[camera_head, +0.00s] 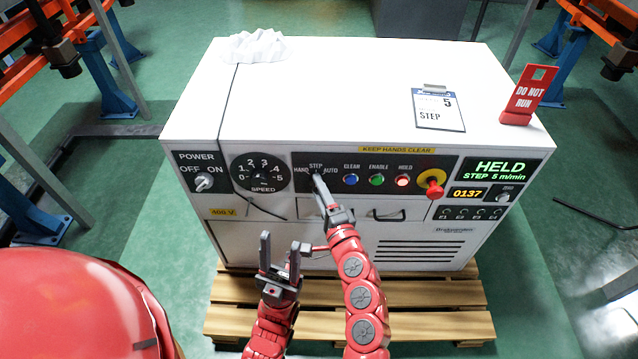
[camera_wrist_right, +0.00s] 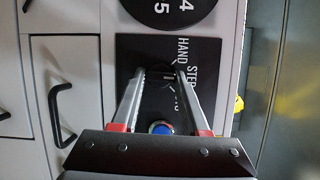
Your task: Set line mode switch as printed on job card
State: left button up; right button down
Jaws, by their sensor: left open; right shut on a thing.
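The mode switch (camera_wrist_right: 168,76) sits on a black plate marked HAND, STEP and AUTO (camera_head: 300,171) on the cabinet front. My right gripper (camera_head: 318,178) is shut on the switch knob, and its fingers hide most of the knob in the head view. The job card (camera_head: 440,110) lies on the cabinet top and reads 5 and STEP. The display (camera_head: 495,171) reads HELD, STEP 5 m/min. My left gripper (camera_head: 281,246) is open and empty, in front of the cabinet, below and left of the right one.
A red DO NOT RUN sign (camera_head: 530,92) and a crumpled white cloth (camera_head: 252,47) are on top.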

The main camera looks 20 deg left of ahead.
jog(key=shift+f+n, duration=0.1)
jog(key=shift+n, duration=0.2)
jog(key=shift+c, duration=2)
grip_release()
jog(key=v, duration=1.7)
jog(key=shift+d+r, duration=0.25)
jog(key=shift+r, duration=0.05)
jog(key=shift+s, duration=0.1)
